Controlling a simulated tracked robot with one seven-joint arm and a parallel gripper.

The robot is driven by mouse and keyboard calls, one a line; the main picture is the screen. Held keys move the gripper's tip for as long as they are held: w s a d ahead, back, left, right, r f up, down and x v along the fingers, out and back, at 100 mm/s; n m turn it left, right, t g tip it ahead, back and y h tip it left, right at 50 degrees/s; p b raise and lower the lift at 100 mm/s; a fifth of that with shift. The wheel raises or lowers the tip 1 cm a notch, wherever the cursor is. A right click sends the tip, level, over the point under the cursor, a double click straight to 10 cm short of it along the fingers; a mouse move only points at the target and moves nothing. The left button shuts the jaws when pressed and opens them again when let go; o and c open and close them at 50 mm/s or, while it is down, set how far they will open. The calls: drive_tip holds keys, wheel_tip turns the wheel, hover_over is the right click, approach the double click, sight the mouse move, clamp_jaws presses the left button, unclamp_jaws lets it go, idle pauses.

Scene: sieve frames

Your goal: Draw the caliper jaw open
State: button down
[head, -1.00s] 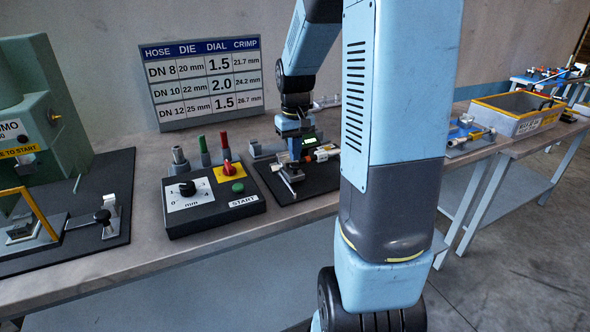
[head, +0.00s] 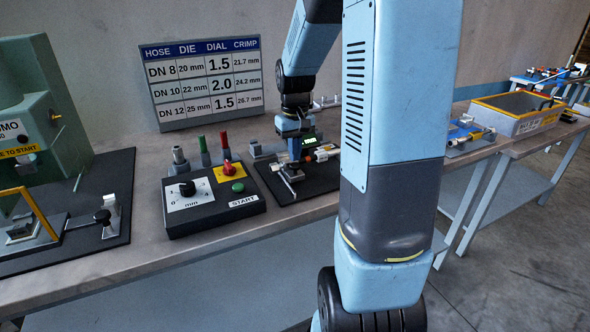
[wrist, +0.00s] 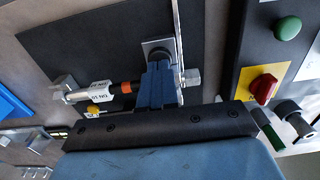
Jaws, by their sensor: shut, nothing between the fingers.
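The caliper shows as a thin pale metal beam (wrist: 178,28) with a grey block (wrist: 192,77) beside it in the wrist view. In the head view its metal part (head: 291,176) lies on the black mat, partly hidden by my gripper (head: 294,158). My gripper's blue fingers (wrist: 158,84) are together, just left of the beam and over a grey square plate. I cannot tell whether they touch the caliper. A hose piece (wrist: 100,90) with white tags and an orange band lies left of the fingers. The caliper's jaw gap is not clear.
A control box (head: 212,198) with a black dial, red knob and green button stands left of the mat (head: 318,184). Several coloured pins stand behind it. A crimp table sign (head: 208,82) leans at the back. A grey tray (head: 517,114) is at the right.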

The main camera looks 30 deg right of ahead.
sight(296, 166)
drive_tip(key=shift+f, duration=0.15)
drive_tip(key=shift+f, duration=0.65)
drive_tip(key=shift+s+f, duration=0.4)
drive_tip(key=shift+f, duration=0.2)
drive_tip(key=shift+s+f, duration=0.15)
drive_tip(key=shift+s, duration=1.55)
idle(0.3)
wheel_tip(296, 166, up, 7)
drive_tip(key=shift+w, duration=0.3)
idle(0.7)
